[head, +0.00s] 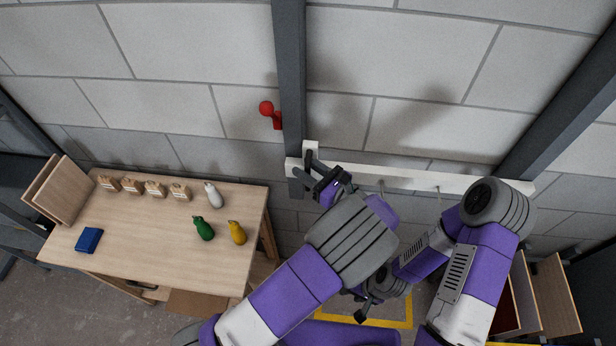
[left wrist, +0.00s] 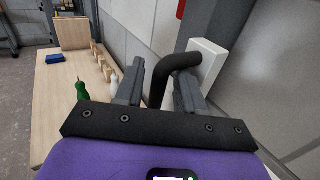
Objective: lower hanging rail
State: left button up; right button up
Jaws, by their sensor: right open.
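The white hanging rail (head: 415,178) runs across the wall between two dark posts. Its left end overlaps the left post, where a small white block (head: 310,148) carries a black handle. In the left wrist view the bent black handle (left wrist: 158,80) comes off the white block (left wrist: 207,62) and passes between my fingers. My left gripper (head: 328,183) is at the rail's left end, its fingers (left wrist: 158,92) apart on either side of the handle, with small gaps showing. My right gripper (head: 363,312) is low in front of the wall, open and away from the rail, partly hidden by my arms.
A wooden table (head: 140,235) on the left holds several small wooden blocks, white, green (head: 203,229) and yellow (head: 237,232) bottle-like objects and a blue item (head: 89,240). A red fitting (head: 271,114) sits beside the left post (head: 289,70). Wooden boards (head: 553,295) stand at lower right.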

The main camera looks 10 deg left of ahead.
pick_arm(q)
notch_tip(320, 180, up, 5)
jog(key=shift+r, duration=0.2)
dwell(0.3)
